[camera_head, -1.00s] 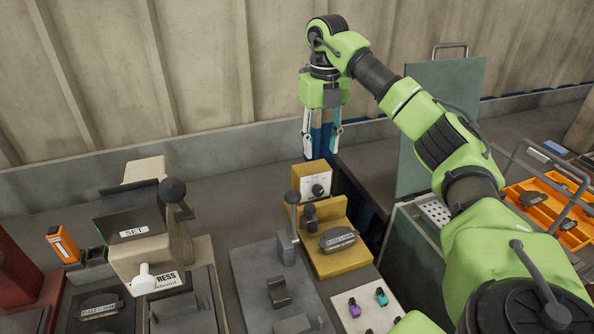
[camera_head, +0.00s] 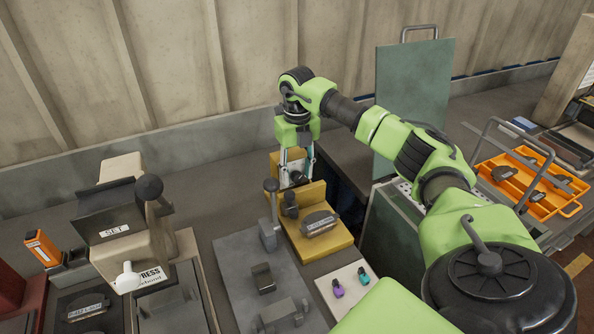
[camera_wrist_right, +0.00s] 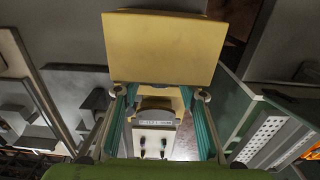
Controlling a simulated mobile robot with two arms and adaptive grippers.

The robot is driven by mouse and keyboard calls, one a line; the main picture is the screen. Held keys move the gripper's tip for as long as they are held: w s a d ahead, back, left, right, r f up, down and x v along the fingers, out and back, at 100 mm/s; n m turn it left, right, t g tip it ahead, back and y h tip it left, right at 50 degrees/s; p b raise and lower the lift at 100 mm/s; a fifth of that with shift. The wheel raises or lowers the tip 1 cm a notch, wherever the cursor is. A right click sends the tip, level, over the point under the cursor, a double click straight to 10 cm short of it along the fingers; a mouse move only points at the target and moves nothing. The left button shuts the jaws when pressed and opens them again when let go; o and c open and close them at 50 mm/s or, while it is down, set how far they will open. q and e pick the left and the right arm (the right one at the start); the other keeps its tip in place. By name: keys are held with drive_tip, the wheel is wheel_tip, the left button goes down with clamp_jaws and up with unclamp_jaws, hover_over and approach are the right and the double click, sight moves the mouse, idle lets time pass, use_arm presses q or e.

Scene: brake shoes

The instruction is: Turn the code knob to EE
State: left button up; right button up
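The code knob (camera_head: 299,178) is a dark round knob on the front of a yellow box (camera_head: 274,164). It is partly covered by my right gripper in the head view. My right gripper (camera_head: 297,179) points down at the box front, one finger on each side of the knob; I cannot tell whether they touch it. In the wrist view the teal fingers (camera_wrist_right: 160,94) are spread wide near the yellow box's front edge (camera_wrist_right: 165,45). The knob and its code letters cannot be made out there. My left gripper is not in view.
A yellow stand (camera_head: 325,240) holding a labelled brake shoe (camera_head: 320,222) is just in front of the knob. A white plate with purple and teal knobs (camera_head: 350,297) lies nearer. A grey fixture (camera_head: 262,278) is left; a green panel (camera_head: 411,105) stands right.

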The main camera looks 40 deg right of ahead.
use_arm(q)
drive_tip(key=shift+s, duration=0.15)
use_arm(e)
drive_tip(key=shift+f, duration=0.15)
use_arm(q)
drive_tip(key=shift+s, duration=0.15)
use_arm(e)
clamp_jaws()
